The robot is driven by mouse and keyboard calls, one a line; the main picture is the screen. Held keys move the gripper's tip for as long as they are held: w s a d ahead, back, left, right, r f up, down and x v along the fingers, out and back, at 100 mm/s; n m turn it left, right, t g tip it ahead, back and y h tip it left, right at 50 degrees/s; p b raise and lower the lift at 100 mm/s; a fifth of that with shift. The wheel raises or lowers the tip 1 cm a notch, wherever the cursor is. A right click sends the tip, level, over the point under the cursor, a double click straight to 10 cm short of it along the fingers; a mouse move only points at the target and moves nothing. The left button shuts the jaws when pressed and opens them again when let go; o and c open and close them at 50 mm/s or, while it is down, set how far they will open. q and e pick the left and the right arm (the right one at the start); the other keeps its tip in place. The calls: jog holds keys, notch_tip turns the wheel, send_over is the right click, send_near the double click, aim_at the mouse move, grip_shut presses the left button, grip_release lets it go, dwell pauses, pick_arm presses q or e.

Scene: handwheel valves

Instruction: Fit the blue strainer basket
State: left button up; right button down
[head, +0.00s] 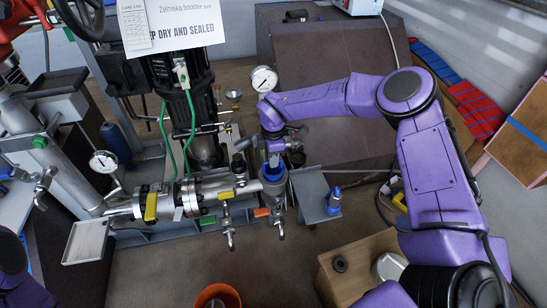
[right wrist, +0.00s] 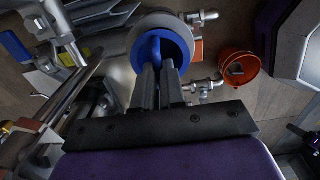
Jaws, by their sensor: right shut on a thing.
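The blue strainer basket (right wrist: 180,52) shows in the right wrist view as a blue ring with a raised handle, inside the mouth of a round grey strainer housing (right wrist: 136,38). My right gripper (right wrist: 160,70) is shut on the handle. In the head view my right gripper (head: 274,158) points down over the housing (head: 274,187) at the right end of the pipe run, with a bit of blue under the fingers. How deep the basket sits is hidden. My left gripper is out of view; only a piece of my left arm shows at the left edge.
A grey bracket plate (head: 311,192) with a blue-topped item (head: 334,200) stands just right of the housing. Small valves hang below the pipe. An orange bucket (head: 217,297) and a wooden box (head: 345,270) are in front. A gauge (head: 263,79) stands behind.

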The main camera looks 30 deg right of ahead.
jog(key=shift+f+b, duration=0.85)
jog(key=shift+f, duration=0.45)
jog(key=c, duration=1.1)
grip_release()
jog(key=shift+c, duration=0.2)
jog(key=shift+r, duration=0.1)
notch_tip(320, 180, up, 10)
jog(key=shift+f+p, duration=0.25)
jog(key=shift+p, duration=0.95)
jog(key=shift+r, duration=0.5)
jog(key=shift+s, duration=0.1)
